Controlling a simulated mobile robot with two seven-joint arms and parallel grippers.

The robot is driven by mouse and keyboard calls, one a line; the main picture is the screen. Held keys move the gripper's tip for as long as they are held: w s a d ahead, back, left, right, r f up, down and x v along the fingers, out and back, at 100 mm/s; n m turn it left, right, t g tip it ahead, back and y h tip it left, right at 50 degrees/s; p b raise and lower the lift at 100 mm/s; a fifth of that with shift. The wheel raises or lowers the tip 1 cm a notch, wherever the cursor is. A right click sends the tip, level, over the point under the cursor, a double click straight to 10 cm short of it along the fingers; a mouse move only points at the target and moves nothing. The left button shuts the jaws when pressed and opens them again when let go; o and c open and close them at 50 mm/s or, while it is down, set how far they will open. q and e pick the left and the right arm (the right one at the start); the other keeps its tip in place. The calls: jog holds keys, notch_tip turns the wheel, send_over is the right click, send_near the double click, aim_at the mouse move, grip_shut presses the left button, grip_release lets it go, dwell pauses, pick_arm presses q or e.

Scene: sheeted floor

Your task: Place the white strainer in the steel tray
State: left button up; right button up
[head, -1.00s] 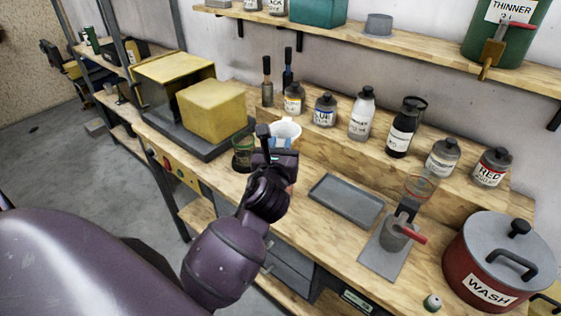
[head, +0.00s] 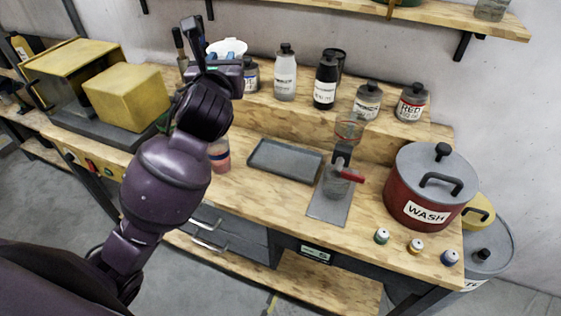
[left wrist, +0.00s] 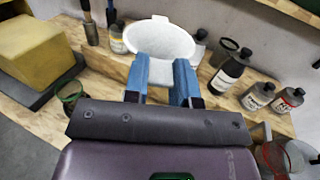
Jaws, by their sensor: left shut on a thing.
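The white strainer (head: 228,47) is a white bowl held up in front of the bottle shelf; it also shows in the left wrist view (left wrist: 160,40). My left gripper (head: 222,68) is shut on it, with the blue fingers (left wrist: 162,78) at its near side. The steel tray (head: 285,161) is a shallow grey rectangle, flat and empty on the bench, to the right of and below my left gripper. My left arm hides part of the bench left of the tray. My right gripper is not in view.
A cup with reddish contents (head: 220,156) stands left of the tray, partly behind my arm. Right of it are a cup stand (head: 329,205) with a red handle and a red WASH pot (head: 415,185). Bottles (head: 326,82) line the raised shelf behind. A yellow block (head: 125,97) is at left.

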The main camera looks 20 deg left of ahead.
pick_arm(q)
jog(key=w+d+f+m+h+b, duration=0.2)
jog(key=w+d+f+m+h, duration=0.3)
jog(key=d+f+h, duration=0.3)
jog(key=shift+n+t+y, duration=0.3)
jog(key=shift+t+y, duration=0.1)
jog(key=shift+y, duration=0.2)
jog(key=f+b, duration=0.1)
jog(key=f, duration=0.5)
jog(key=d+f+b, duration=0.1)
jog(key=f+b, duration=0.1)
jog(key=f, duration=0.5)
jog(key=f+b, duration=0.2)
jog(key=f, duration=0.5)
jog(key=shift+s+d+f, duration=0.15)
jog(key=shift+d, duration=0.15)
jog(key=shift+f, duration=0.15)
jog(key=o, duration=0.9)
jog(key=shift+r, duration=0.25)
jog(key=s, duration=0.7)
jog(key=s+a, duration=0.1)
jog(key=s, duration=0.2)
jog(key=shift+s+f, duration=0.1)
jog(key=shift+s, duration=0.9)
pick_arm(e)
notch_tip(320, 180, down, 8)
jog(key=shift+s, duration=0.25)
